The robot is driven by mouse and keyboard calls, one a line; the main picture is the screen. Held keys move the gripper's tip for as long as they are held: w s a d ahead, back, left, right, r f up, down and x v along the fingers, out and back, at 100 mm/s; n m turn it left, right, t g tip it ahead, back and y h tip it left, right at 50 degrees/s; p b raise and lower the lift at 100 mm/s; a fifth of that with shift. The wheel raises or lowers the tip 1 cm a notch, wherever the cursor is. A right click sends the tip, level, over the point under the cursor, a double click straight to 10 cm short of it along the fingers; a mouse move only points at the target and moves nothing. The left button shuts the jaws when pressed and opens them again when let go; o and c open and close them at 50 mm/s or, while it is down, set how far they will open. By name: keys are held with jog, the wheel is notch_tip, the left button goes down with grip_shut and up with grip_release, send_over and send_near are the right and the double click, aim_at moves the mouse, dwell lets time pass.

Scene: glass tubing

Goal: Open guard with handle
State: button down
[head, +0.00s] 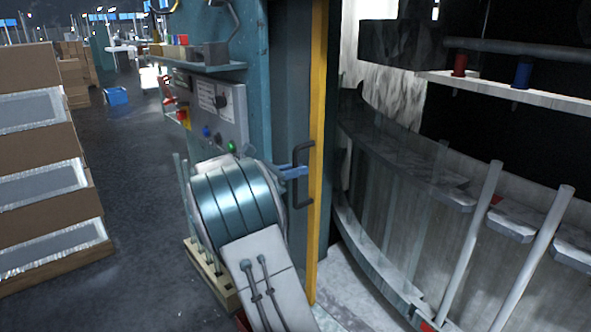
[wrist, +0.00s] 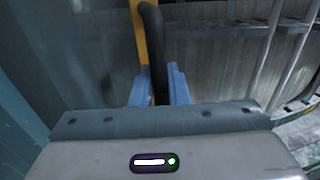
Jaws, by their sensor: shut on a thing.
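The guard is a grey panel (head: 292,100) with a yellow edge strip (head: 318,120), standing upright at the middle of the head view. A black bar handle (head: 303,149) is fixed near the yellow edge. My gripper (head: 300,172) reaches it from the left, its blue fingers at the handle's middle. In the wrist view the handle (wrist: 152,45) runs down between the two blue fingers of my gripper (wrist: 160,92), which is shut on it. The handle's lower part is hidden behind my gripper body in the wrist view.
Right of the yellow edge is an opening with a curved glass-like wall (head: 400,200), pale rods (head: 470,240) and a shelf (head: 510,88) with a red and a blue spool. A control panel (head: 220,105) is on the left. Stacked boxes (head: 40,160) stand far left; the floor (head: 130,150) between is clear.

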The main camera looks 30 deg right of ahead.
jog(key=c, duration=1.5)
grip_release()
jog(key=shift+a, duration=0.1)
jog(key=a+b, duration=0.3)
jog(key=a, duration=1)
jog(key=shift+s+a, duration=0.3)
jog(key=shift+a, duration=0.05)
